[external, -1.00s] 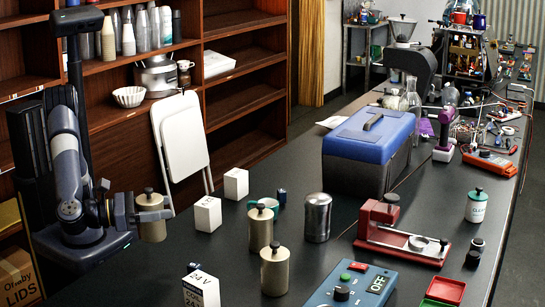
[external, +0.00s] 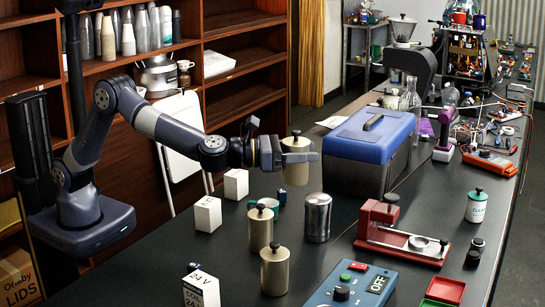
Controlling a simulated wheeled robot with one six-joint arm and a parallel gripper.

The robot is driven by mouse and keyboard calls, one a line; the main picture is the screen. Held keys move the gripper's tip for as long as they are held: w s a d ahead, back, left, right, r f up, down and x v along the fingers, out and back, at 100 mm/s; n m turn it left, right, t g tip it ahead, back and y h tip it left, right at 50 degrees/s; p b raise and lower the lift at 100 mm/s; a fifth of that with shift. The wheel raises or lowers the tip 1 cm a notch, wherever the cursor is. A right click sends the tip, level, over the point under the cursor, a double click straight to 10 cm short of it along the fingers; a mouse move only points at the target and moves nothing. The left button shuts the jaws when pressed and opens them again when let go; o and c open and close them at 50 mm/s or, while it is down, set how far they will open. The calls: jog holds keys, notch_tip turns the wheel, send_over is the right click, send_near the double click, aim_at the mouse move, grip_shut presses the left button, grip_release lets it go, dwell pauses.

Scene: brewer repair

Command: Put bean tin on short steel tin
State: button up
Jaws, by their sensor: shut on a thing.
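My gripper (external: 298,157) is shut on a beige tin with a dark knobbed lid, which I take to be the bean tin (external: 294,175). The tin hangs upright, in the picture just above the steel tin (external: 317,220) and a little left of it. The steel tin is a short grey metal cylinder with a domed top, standing on the dark bench. The held tin looks clear of it.
A blue toolbox (external: 368,150) stands right of the held tin. A red clamp-like device (external: 400,240) and a blue box marked OFF (external: 350,290) are at the right and front.

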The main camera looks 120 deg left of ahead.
jog(key=w+a+r+p, duration=0.1)
jog(key=w+a+r, duration=0.15)
jog(key=a, duration=0.65)
jog(key=b, duration=0.1)
send_over(326, 196)
notch_tip(326, 196, down, 5)
jog(key=shift+f+b, duration=0.3)
jog(key=shift+f, duration=2.05)
jog(key=shift+f, duration=0.15)
jog(key=o, duration=1.1)
